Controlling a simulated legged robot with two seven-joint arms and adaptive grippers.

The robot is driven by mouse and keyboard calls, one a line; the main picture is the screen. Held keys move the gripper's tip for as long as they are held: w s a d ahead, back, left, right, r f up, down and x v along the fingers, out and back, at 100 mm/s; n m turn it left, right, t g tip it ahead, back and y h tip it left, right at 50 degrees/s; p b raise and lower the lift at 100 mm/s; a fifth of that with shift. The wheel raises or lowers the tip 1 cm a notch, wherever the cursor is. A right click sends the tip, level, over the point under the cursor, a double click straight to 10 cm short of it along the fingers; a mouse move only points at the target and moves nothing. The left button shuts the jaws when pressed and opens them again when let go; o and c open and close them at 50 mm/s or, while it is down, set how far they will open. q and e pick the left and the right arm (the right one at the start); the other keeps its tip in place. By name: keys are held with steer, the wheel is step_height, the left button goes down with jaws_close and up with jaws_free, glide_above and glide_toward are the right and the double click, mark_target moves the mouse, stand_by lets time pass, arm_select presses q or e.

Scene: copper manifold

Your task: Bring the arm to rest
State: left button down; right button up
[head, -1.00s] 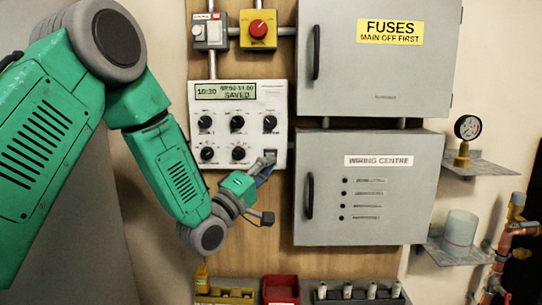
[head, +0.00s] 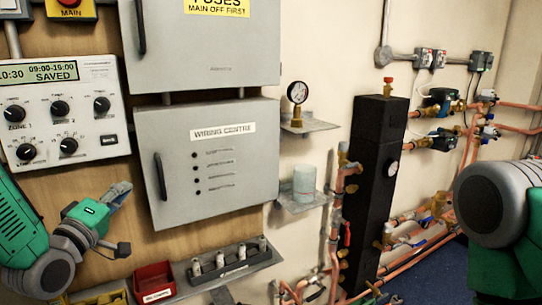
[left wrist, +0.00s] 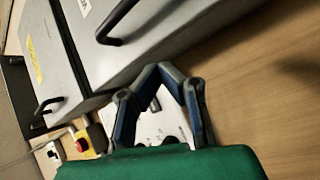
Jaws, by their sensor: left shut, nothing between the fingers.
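My left arm comes in at the lower left of the head view. Its gripper (head: 118,192) is shut and empty, apart from the white control panel (head: 90,85) and below its lower right corner. The panel's screen reads 10:30, 09:00-19:00, SAVED. In the left wrist view the two blue-grey fingers (left wrist: 165,72) meet at their tips, with part of the panel (left wrist: 158,125) showing behind them. A grey joint and green link of my right arm show at the right edge of the head view; its gripper is out of view.
The grey wiring centre box (head: 215,170) stands just right of the left gripper. A red bin (head: 154,281) and a rack (head: 232,262) sit below. A gauge (head: 297,93) and a clear cup (head: 304,180) stand on shelves. Copper pipes and a black column (head: 372,180) lie further right.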

arm_select(q)
steer(key=s+d+f+m+g, duration=0.1)
steer(key=s+f+m+g, duration=0.2)
steer(key=f, duration=0.5)
steer(key=s+d+f+g+y, duration=0.1)
steer(key=s+d+f+g, duration=0.2)
steer(key=f, duration=0.5)
steer(key=s+f+m+g, duration=0.25)
steer(key=s+f, duration=0.25)
steer(key=f, duration=0.3)
steer(key=s+f+m+g, duration=0.2)
steer(key=s+f+g, duration=0.1)
steer(key=s, duration=0.5)
steer(key=s+d+f+m+g+y, duration=0.1)
steer(key=s+f+g, duration=0.3)
steer(key=s, duration=0.5)
steer(key=s+d+f+m+g, duration=0.1)
steer(key=s+f+m+g, duration=0.2)
steer(key=s+f, duration=0.4)
steer(key=shift+s+f+y, duration=0.25)
steer(key=shift+s+y, duration=0.15)
steer(key=shift+s, duration=0.8)
steer(key=shift+w+d+g, duration=0.1)
steer(key=shift+w+g, duration=0.05)
steer(key=shift+g, duration=0.1)
